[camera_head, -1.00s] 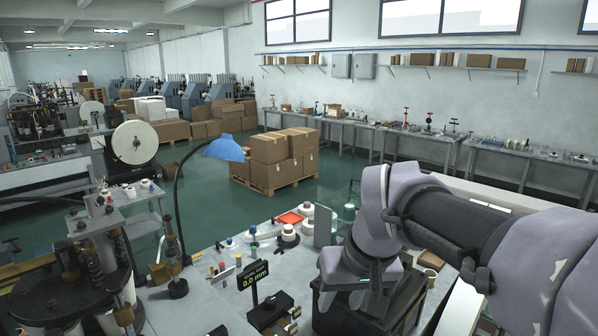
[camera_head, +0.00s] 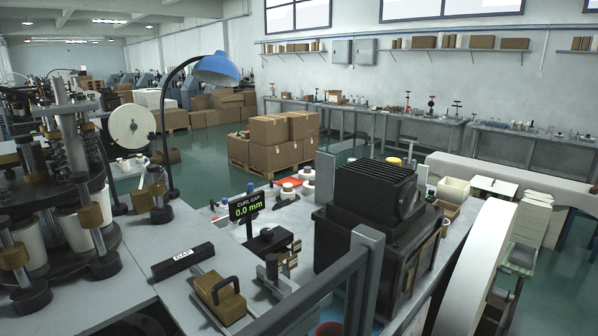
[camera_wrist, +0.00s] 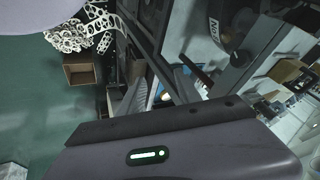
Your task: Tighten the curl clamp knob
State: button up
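The curl gap display (camera_head: 246,205) reads 0.0 mm in the head view and stands on the grey bench. I cannot tell which part is the curl clamp knob. My gripper (camera_wrist: 157,92) shows only in the wrist view, above its dark body with a green light. Its two grey fingers seem apart with nothing between them. It is not in the head view, so its distance from the clamp cannot be told.
A black finned machine (camera_head: 372,215) stands right of the display. A grey rail (camera_head: 315,290) crosses the front. A rotary machine with brass blocks (camera_head: 52,205) fills the left. A blue lamp (camera_head: 217,70) arches over the bench. Stacked cartons (camera_head: 270,142) stand behind on the green floor.

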aim_at(267, 234)
jog(key=l+u, duration=1)
jog(key=i+j, duration=0.05)
